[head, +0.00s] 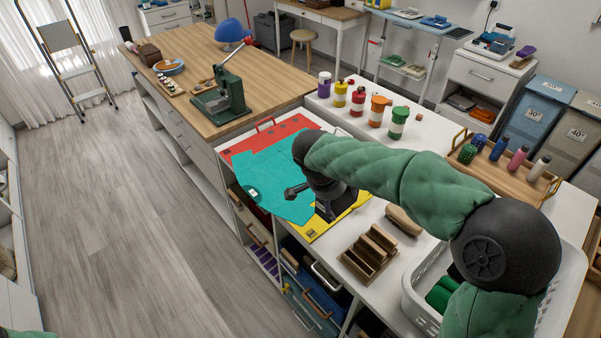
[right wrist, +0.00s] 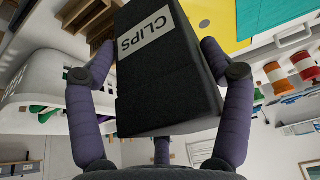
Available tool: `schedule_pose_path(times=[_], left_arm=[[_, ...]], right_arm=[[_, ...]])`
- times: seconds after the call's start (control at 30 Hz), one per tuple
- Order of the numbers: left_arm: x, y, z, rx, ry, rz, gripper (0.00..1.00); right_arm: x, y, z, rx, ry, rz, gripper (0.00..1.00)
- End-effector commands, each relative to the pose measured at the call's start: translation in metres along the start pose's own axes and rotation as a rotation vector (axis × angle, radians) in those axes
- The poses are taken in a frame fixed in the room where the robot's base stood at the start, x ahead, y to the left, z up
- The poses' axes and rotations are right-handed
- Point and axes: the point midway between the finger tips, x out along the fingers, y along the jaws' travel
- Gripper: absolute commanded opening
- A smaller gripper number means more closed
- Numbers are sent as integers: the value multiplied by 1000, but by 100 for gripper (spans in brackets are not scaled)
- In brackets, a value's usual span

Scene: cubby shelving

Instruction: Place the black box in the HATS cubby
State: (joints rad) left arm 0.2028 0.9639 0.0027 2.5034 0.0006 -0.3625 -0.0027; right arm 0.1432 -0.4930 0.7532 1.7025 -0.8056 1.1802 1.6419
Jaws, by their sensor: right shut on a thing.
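The black box (right wrist: 165,88), with a white label reading CLIPS, fills the middle of the right wrist view. My right gripper (right wrist: 157,52) is shut on it, one purple finger on each side. In the head view my right gripper (head: 318,197) hangs over the teal and yellow sheets on the white counter; the arm largely hides what it holds there. Open cubbies (head: 262,262) run under the counter's near side. I cannot read a HATS label on any of them. My left gripper is not in view.
A wooden slotted holder (head: 369,254) and a white basket (head: 412,302) stand on the counter's near right. Several paint bottles (head: 358,100) line its back. A bottle tray (head: 505,170) stands at right. The grey floor (head: 120,220) at left is clear.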

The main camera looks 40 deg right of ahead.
Motion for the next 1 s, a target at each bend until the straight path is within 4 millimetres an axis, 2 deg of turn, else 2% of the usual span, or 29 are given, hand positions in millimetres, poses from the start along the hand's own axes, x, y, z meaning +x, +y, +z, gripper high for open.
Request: schedule_pose_path(times=[0.07,0.17,0.53,0.73,1.0], left_arm=[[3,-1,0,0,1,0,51],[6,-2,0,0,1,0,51],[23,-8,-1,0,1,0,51],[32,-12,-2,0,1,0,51],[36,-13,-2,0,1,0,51]], right_arm=[[2,2,-5,30,-2,12,40],[12,-5,-13,40,-3,18,40],[68,-55,-55,36,-3,17,40],[104,-72,-61,33,-2,16,40],[120,-81,-66,33,-1,13,40]])
